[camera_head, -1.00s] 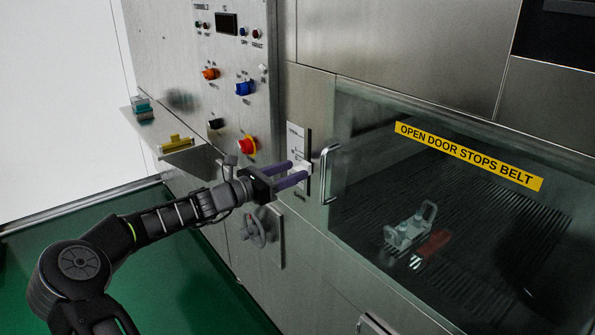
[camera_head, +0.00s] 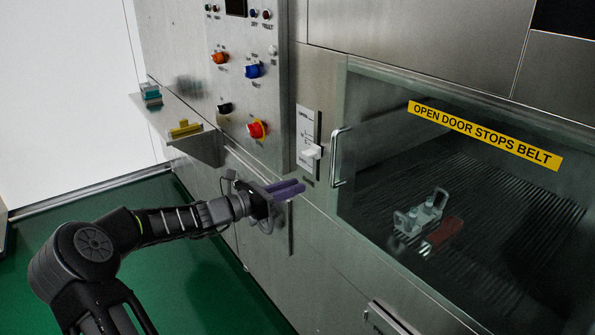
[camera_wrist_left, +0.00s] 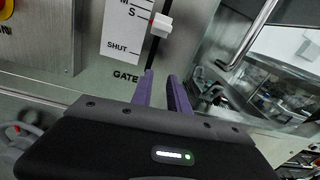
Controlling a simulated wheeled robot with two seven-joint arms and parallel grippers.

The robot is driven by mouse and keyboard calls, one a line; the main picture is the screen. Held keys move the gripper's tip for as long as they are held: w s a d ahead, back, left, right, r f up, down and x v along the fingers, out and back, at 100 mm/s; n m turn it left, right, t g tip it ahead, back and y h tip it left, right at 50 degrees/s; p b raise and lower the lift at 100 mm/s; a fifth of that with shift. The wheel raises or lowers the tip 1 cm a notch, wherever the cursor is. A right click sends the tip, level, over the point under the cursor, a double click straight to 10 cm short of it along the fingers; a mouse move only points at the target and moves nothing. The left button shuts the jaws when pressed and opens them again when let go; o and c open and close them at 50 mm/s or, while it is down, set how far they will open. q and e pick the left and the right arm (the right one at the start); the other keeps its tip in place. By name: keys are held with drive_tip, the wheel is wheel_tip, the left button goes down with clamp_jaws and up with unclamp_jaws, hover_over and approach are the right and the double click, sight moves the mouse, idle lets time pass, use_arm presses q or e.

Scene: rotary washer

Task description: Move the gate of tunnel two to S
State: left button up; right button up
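The gate slider is a white knob (camera_head: 311,152) on a vertical slot beside a white scale plate (camera_head: 304,125), left of the glass door. In the left wrist view the knob (camera_wrist_left: 162,25) has a red mark on its left side, about level with the S line. The plate (camera_wrist_left: 122,35) shows M, S and SHUT, with GATE printed below. My left gripper (camera_head: 300,185) is below the knob and apart from it. In the left wrist view its two purple fingers (camera_wrist_left: 160,74) have a narrow empty gap between them. My right gripper is out of view.
The door handle (camera_head: 337,157) stands out just right of the slider. A yellow block (camera_head: 185,128) sits on a side shelf. A handwheel (camera_wrist_left: 18,138) is low at the left in the wrist view.

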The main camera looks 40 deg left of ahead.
use_arm(q)
drive_tip(key=shift+t, duration=0.6)
drive_tip(key=s+f, duration=0.1)
drive_tip(key=f, duration=0.2)
drive_tip(key=s+a+f+b, duration=0.1)
drive_tip(key=shift+s+a+f, duration=0.1)
drive_tip(key=shift+s+f, duration=0.25)
drive_tip(key=shift+c, duration=1.4)
drive_tip(key=shift+s+a+r+t, duration=0.9)
drive_tip(key=shift+s+r+t, duration=0.1)
drive_tip(key=shift+s+r, duration=0.15)
clamp_jaws()
drive_tip(key=shift+d+m, duration=0.1)
drive_tip(key=shift+m, duration=0.2)
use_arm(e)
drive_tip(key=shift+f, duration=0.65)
use_arm(q)
drive_tip(key=shift+w+r, duration=0.1)
drive_tip(key=p+x, duration=0.2)
drive_tip(key=x, duration=0.8)
drive_tip(key=shift+d+r, duration=0.1)
drive_tip(key=shift+r, duration=0.15)
drive_tip(key=shift+r+p, duration=0.5)
drive_tip(key=shift+r, duration=1.2)
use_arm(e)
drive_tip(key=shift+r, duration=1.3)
